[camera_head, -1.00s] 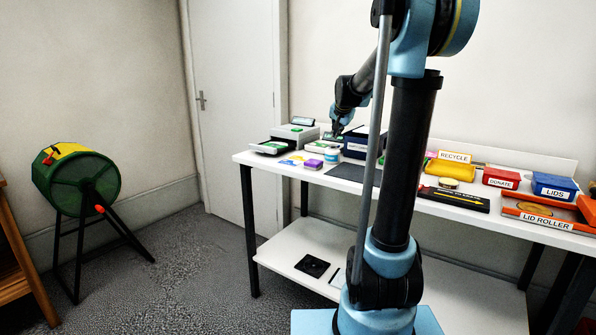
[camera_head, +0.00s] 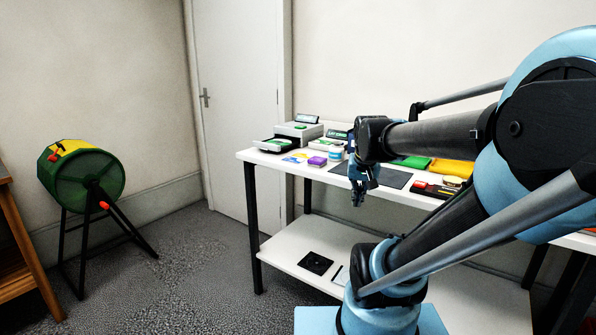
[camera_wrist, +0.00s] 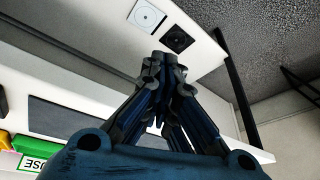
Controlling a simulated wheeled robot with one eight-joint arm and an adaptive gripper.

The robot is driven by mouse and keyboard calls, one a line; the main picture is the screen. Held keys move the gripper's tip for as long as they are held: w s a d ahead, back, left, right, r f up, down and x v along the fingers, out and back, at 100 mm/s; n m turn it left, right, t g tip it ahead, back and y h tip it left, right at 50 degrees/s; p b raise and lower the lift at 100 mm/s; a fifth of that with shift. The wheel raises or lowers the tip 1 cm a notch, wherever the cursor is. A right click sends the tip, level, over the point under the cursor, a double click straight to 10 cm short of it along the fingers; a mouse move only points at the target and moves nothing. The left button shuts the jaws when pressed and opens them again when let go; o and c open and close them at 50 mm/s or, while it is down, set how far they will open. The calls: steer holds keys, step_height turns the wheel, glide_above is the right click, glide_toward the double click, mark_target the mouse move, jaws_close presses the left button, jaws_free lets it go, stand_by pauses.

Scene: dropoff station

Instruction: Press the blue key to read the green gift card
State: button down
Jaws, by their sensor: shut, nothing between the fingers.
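Two grey-white devices with small green screens stand at the left end of the table: one at the far left (camera_head: 298,131) and a second (camera_head: 337,137) partly hidden behind my wrist. A flat dark pad with a green patch (camera_head: 272,144) lies in front of the first device. I cannot tell whether any green patch is the gift card, and I cannot make out a blue key. My gripper (camera_head: 357,203) points down, shut and empty, in front of the table's front edge and away from the devices. The wrist view shows its fingertips together (camera_wrist: 164,62).
A purple block (camera_head: 317,161), a blue-white tub (camera_head: 335,154) and a dark mat (camera_head: 385,177) lie on the white table (camera_head: 250,154). A green bin (camera_head: 412,162) and a yellow one (camera_head: 452,168) stand right. A black square (camera_head: 316,263) lies on the lower shelf. A green drum (camera_head: 85,180) stands left.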

steer(key=s+f+n+g, duration=0.2)
steer(key=s+f, duration=0.7)
steer(key=s, duration=0.3)
steer(key=shift+s+d, duration=0.15)
steer(key=shift+s, duration=0.05)
